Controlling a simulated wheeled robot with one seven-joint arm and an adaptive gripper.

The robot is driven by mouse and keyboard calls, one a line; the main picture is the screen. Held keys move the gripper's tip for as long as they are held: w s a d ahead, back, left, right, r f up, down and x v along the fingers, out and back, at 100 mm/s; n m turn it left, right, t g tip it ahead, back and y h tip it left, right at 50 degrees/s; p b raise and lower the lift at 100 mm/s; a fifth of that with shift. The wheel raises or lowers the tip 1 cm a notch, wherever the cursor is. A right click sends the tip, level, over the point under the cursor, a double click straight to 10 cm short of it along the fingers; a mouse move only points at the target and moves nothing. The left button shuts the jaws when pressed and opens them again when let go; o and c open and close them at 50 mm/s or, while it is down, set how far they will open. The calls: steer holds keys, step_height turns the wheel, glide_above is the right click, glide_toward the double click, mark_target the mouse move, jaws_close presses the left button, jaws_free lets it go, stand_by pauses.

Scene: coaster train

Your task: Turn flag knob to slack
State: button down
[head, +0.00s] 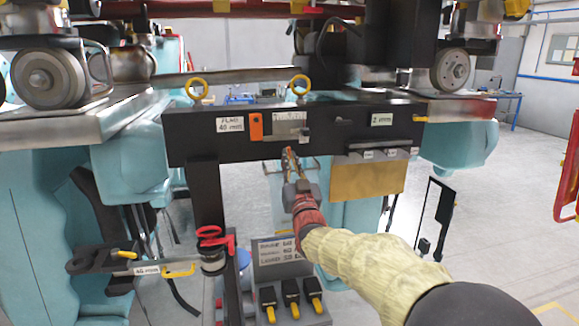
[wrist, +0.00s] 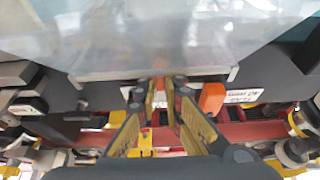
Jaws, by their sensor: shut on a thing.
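My gripper (head: 290,152) reaches up to the lower front of a black crossbeam (head: 205,148), just below a grey lettered plate (head: 290,124). In the wrist view my gripper (wrist: 160,92) has its two yellow-sided fingers close together, shut on a small part between the tips. The fingers and the plate's edge mostly hide that part, so I cannot tell its shape or turn angle. I cannot make out the flag knob clearly. An orange block (head: 255,126) sits on the beam left of the plate; it also shows right of the fingers in the wrist view (wrist: 212,97).
White labels (head: 230,125) mark the beam. Yellow rings (head: 197,89) stand on top. A tan panel (head: 367,181) hangs right of my gripper. Below are a sign and black switches with yellow levers (head: 291,298). A red clamp (head: 213,238) is at lower left. Floor at right is open.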

mark_target(293, 175)
steer(key=shift+f+n, duration=0.1)
steer(key=shift+n, duration=0.2)
steer(key=c, duration=1.9)
jaws_free()
steer(key=shift+s, duration=0.1)
steer(key=s+f, duration=0.1)
steer(key=s+d+f, duration=0.1)
steer(key=s+f, duration=0.1)
steer(key=shift+s, duration=0.25)
steer(key=v, duration=0.3)
steer(key=r+v, duration=0.1)
steer(key=v, duration=0.3)
steer(key=shift+s+d, duration=0.15)
steer(key=shift+s, duration=0.25)
steer(key=shift+r, duration=0.1)
